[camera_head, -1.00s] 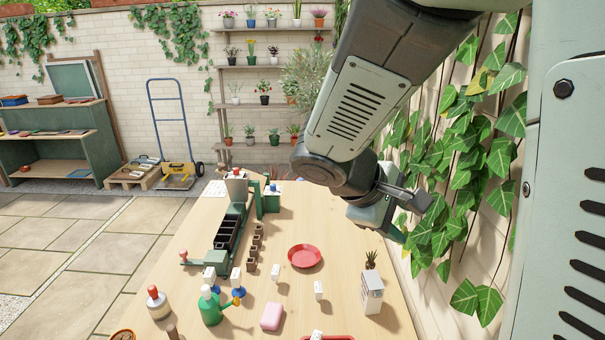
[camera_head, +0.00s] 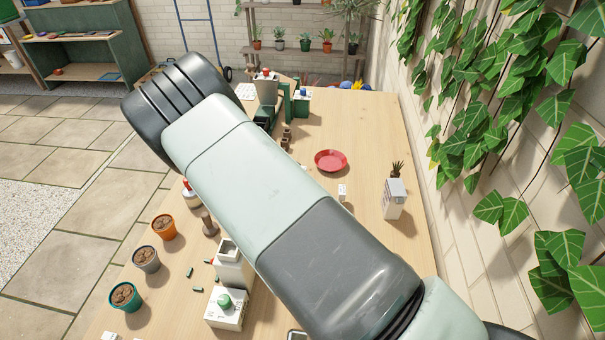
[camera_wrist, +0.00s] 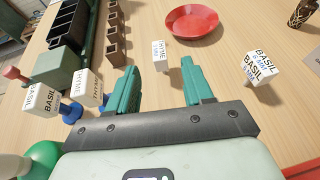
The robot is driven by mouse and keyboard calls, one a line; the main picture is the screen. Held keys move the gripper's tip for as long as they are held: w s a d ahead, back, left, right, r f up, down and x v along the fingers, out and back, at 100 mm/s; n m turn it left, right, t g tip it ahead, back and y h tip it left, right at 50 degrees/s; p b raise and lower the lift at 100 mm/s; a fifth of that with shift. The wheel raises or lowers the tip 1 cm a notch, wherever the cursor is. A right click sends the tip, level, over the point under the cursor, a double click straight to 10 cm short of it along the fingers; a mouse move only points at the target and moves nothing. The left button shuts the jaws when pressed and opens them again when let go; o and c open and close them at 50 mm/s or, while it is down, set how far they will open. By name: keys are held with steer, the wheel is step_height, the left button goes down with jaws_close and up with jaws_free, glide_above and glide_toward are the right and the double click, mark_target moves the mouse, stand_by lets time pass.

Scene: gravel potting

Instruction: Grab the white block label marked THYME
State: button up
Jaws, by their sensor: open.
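A white block (camera_wrist: 160,53) with lettering that looks like THYME stands on the wooden table in the wrist view. It is just beyond the fingertips and roughly centred between them. My gripper (camera_wrist: 161,77) is open, its two teal fingers apart with nothing between them. A second white block (camera_wrist: 260,66), marked BASIL, stands to the right, apart from the gripper; it also shows in the head view (camera_head: 342,192). To the left are a BASIL block (camera_wrist: 42,99) and another lettered white block (camera_wrist: 87,86), beside blue parts. In the head view my arm hides the gripper.
A red saucer (camera_wrist: 192,20) lies beyond the centre block. Small brown pots (camera_wrist: 115,35) and a black tray (camera_wrist: 68,25) in a green frame are at the upper left. A white box (camera_head: 394,199) stands at the table's right. Potted soil (camera_head: 164,227) lines the left edge.

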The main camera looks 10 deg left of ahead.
steer(key=x, duration=0.9)
steer(key=shift+w, duration=0.3)
jaws_close()
